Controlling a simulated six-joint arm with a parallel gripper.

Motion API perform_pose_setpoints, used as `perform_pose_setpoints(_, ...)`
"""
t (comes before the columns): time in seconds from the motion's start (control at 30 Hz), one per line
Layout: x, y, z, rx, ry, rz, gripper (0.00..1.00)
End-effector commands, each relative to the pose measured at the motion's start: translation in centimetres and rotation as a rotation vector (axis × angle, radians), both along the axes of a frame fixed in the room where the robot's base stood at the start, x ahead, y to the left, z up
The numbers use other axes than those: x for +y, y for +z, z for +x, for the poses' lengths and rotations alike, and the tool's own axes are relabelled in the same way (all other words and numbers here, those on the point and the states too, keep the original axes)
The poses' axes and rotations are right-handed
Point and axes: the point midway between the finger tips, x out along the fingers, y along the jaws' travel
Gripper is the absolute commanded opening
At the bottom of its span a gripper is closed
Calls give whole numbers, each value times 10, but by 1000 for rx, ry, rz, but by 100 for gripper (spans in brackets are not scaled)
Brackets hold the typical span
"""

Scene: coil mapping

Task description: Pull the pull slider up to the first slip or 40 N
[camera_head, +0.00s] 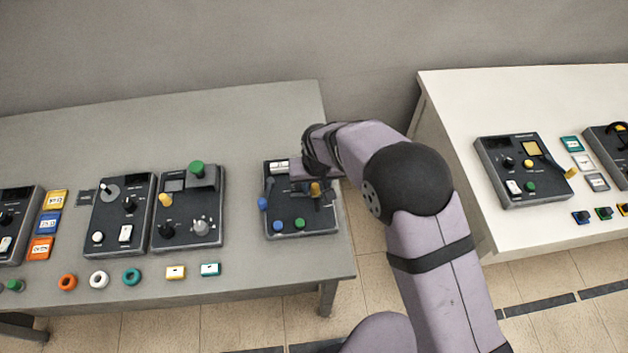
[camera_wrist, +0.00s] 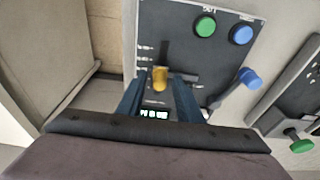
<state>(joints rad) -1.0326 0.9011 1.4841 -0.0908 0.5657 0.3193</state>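The pull slider, as I take it, is the yellow-tipped handle (camera_wrist: 160,78) on a dark panel (camera_wrist: 185,40), between my fingers in the wrist view. In the head view the yellow handle (camera_head: 315,188) is partly beside my wrist. My gripper (camera_wrist: 159,80) has its two blue-grey fingers on either side of the handle. A narrow gap shows on both sides, so it looks open around the handle, not closed on it. A small lit display (camera_wrist: 154,114) shows between the fingers, its digits too blurred to read.
The panel also carries a green button (camera_wrist: 205,26), a blue button (camera_wrist: 241,34) and a blue-tipped lever (camera_wrist: 250,78). Other panels (camera_head: 188,225) stand to the left on the grey table (camera_head: 240,120). A white table (camera_head: 450,100) is at right, across a gap.

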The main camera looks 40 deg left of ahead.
Motion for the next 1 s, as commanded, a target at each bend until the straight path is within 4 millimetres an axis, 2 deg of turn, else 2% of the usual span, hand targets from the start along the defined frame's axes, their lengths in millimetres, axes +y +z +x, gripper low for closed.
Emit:
perform_pose_setpoints(0.27, 1, 13, 0, -1, 0, 1, 33)
perform_pose_setpoints(1.0, 0, 65, 0, -1, 0, 1, 33)
